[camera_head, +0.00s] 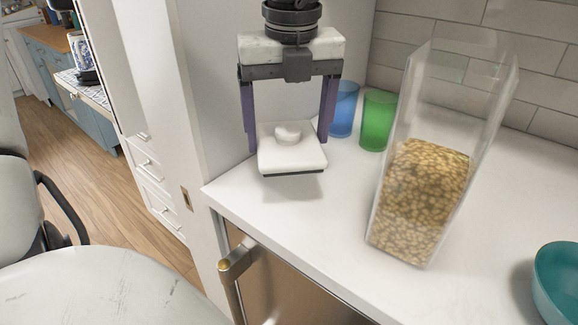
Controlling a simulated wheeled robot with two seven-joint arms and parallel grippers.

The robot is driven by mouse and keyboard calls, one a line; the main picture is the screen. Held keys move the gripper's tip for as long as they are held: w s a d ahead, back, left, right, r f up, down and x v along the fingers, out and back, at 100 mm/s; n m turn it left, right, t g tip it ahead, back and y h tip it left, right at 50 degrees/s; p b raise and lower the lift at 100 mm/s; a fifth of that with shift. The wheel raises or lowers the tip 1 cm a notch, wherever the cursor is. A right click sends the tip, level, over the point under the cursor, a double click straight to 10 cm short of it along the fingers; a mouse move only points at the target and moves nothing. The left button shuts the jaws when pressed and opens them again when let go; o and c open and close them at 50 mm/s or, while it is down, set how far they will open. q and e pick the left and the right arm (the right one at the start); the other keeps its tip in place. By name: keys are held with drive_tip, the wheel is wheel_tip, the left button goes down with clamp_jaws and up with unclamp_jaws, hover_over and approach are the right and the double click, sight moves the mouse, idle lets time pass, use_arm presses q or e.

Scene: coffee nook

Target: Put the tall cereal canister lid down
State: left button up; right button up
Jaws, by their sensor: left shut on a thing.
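The tall cereal canister (420,200) is clear, square-sided and part filled with tan cereal. It stands on the white counter with its top open. The lid (290,162) is a white square slab with a round knob (288,133) and a dark lower edge. My right gripper is not in view.
A blue cup (344,108) and a green cup (376,122) stand behind, between lid and canister. A teal bowl (558,285) sits at the right edge. The counter (315,215) is clear in front of the lid, ending at its front edge.

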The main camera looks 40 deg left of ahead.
sight(289, 131)
use_arm(q)
drive_tip(key=shift+f+b, duration=0.3)
drive_tip(key=shift+f, duration=3.9)
drive_tip(key=o, duration=1.1)
drive_tip(key=shift+c, duration=0.2)
drive_tip(key=shift+r, duration=0.1)
drive_tip(key=r, duration=0.4)
drive_tip(key=d+r, duration=0.1)
drive_tip(key=r, duration=0.3)
drive_tip(key=r+p, duration=0.1)
drive_tip(key=r, duration=0.3)
drive_tip(key=shift+s+d, duration=0.15)
drive_tip(key=shift+s, duration=0.2)
drive_tip(key=shift+s, duration=0.1)
